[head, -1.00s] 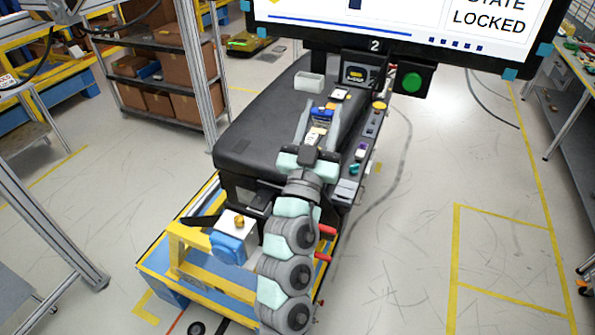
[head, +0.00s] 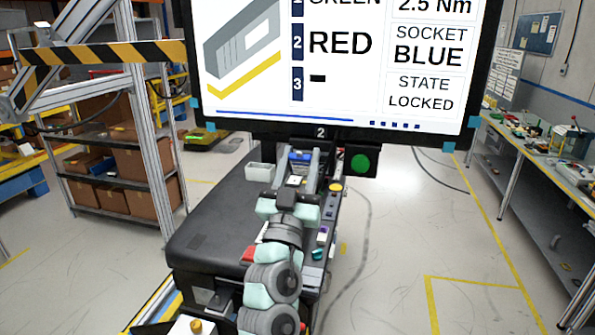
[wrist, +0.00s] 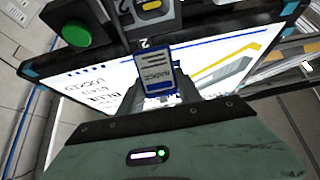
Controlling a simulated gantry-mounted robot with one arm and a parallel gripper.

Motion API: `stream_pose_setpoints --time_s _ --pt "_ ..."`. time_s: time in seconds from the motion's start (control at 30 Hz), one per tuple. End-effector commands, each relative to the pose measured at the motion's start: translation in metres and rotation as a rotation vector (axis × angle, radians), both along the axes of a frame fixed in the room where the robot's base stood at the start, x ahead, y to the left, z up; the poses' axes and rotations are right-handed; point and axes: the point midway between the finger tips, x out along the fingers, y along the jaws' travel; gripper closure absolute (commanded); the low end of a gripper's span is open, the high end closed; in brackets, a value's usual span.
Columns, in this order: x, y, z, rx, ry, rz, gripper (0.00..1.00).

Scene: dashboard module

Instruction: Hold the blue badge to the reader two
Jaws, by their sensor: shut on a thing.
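My gripper (head: 301,168) is shut on the blue badge (head: 299,155), at the far end of the black console. In the wrist view, the blue badge (wrist: 157,73) stands up between the fingers, its white label facing the camera. Reader two, a dark box with a yellow-marked face (wrist: 150,8), is at the top of the wrist view, past the badge's end. The number 2 plate (head: 320,133) is on the frame under the screen. In the head view the badge and fingers cover most of the reader. I cannot tell whether badge and reader touch.
A large screen (head: 345,55) reads RED, BLUE and LOCKED above the reader. A green button (head: 360,162) is right of the gripper, with a yellow knob (head: 335,187) below it. A white open box (head: 261,172) is close on the left. The console's left top is clear.

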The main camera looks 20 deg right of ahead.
Motion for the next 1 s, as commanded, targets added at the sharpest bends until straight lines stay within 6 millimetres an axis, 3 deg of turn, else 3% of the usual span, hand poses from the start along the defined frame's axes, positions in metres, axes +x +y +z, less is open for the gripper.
stream_pose_setpoints --time_s 0.4,1.0 --pt "0.024 -0.017 -0.005 0.001 0.001 0.000 0.98" --pt "0.043 -0.031 -0.001 -0.001 -0.001 0.000 0.98"
